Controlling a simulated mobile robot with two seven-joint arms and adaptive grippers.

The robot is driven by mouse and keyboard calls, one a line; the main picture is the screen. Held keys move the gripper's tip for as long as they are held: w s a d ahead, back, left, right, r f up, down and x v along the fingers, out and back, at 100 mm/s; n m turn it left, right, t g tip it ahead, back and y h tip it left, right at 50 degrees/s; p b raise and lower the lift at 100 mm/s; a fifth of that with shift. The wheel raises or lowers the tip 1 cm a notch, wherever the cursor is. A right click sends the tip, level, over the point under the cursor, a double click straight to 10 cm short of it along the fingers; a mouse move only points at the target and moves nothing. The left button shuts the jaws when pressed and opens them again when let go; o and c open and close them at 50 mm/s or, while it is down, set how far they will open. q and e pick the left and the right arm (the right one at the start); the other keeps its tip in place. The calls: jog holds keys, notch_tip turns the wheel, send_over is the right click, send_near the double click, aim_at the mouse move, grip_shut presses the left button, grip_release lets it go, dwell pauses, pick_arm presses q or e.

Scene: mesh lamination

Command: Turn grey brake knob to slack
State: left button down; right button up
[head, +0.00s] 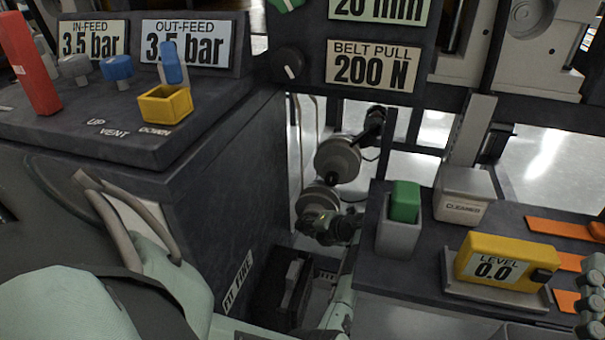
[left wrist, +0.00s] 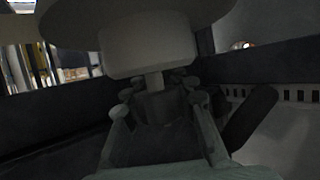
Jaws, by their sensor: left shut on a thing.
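My left gripper (head: 337,228) is low in the gap between the two consoles, just below and right of the lower pale roller disc (head: 318,203). In the left wrist view, its fingers (left wrist: 163,112) are closed on the sides of a dark grey knob (left wrist: 160,104). A short pale stem joins the knob to a light block (left wrist: 150,48) under a wide disc. The knob's pointer or marks cannot be read, and in the head view the fingers hide it. Part of my right gripper (head: 591,295) shows at the right edge; its fingertips are unclear.
An upper roller (head: 337,159) is above the left gripper. The left console (head: 225,180) and right bench (head: 400,285) bound the narrow gap. On the bench are a grey holder (head: 397,240) with a green block, a CLEANER box (head: 464,194) and a yellow level (head: 500,262).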

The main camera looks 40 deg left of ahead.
pick_arm(q)
jog(key=shift+d, duration=0.1)
pick_arm(e)
jog(key=shift+w+d+f+g+h, duration=0.15)
jog(key=shift+w+f+g+h, duration=0.1)
jog(key=shift+f, duration=0.3)
jog(key=shift+w+d+f+g+h, duration=0.15)
jog(key=shift+f+g, duration=0.1)
jog(key=shift+f, duration=0.3)
pick_arm(q)
jog(key=c, duration=1.2)
grip_release()
jog(key=shift+o, duration=0.2)
